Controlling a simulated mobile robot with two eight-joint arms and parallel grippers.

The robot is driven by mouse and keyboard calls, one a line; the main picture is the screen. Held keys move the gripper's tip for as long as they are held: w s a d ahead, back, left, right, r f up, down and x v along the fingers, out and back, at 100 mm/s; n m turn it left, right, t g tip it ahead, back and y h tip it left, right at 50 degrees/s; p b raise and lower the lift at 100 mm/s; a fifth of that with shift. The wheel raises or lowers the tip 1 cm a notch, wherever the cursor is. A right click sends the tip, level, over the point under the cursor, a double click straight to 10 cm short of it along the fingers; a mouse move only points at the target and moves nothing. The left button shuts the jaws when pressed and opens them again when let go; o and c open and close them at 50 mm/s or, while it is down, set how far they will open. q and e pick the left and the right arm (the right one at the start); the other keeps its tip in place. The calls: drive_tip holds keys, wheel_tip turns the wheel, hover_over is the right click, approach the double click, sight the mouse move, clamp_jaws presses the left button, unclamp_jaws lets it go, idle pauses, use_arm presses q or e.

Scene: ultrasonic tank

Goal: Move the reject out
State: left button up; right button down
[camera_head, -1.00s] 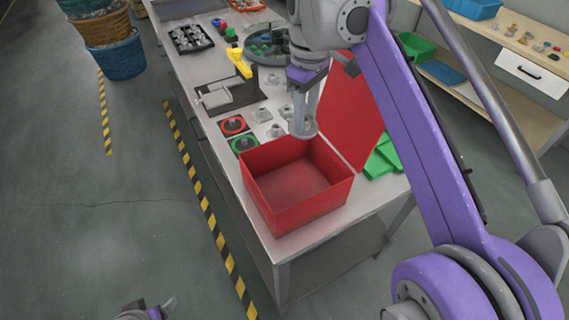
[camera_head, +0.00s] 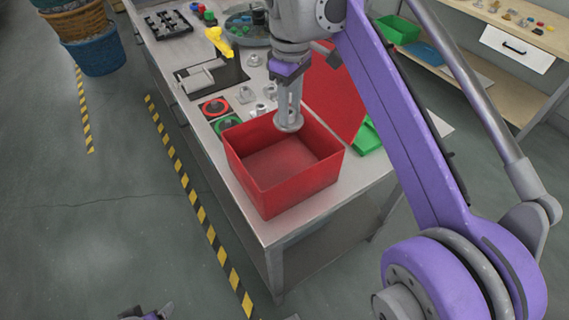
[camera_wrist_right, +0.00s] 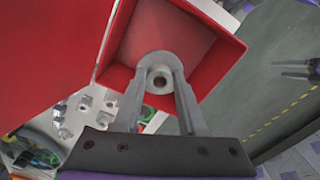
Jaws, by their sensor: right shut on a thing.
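My right gripper (camera_head: 289,112) points down and is shut on a grey round flanged part (camera_head: 289,125). The part is over the back corner of the open red box (camera_head: 290,196), near its rim. In the right wrist view the part, with a hole in its middle (camera_wrist_right: 158,80), sits between the fingertips and the box's inside (camera_wrist_right: 180,40) lies beyond it. The visible floor of the box is empty. My left gripper (camera_head: 148,313) is at the bottom edge, cut off, away from the table; its two fingers (camera_wrist_right: 297,70) show apart in the wrist view.
A red panel (camera_head: 333,92) stands behind the box. Several loose grey parts (camera_head: 247,95) lie beside a red square holder (camera_head: 214,107) and a green one (camera_head: 226,122). A black tray (camera_head: 162,24) and a yellow item (camera_head: 218,41) are farther back. Green pieces (camera_head: 367,138) lie right.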

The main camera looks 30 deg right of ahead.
drive_tip(key=shift+c, duration=1.9)
unclamp_jaws()
use_arm(q)
drive_tip(key=r+p, duration=0.3)
drive_tip(key=shift+w+r, duration=0.15)
drive_tip(key=shift+w, duration=0.15)
use_arm(e)
wheel_tip(320, 180, up, 11)
drive_tip(key=shift+f, duration=0.1)
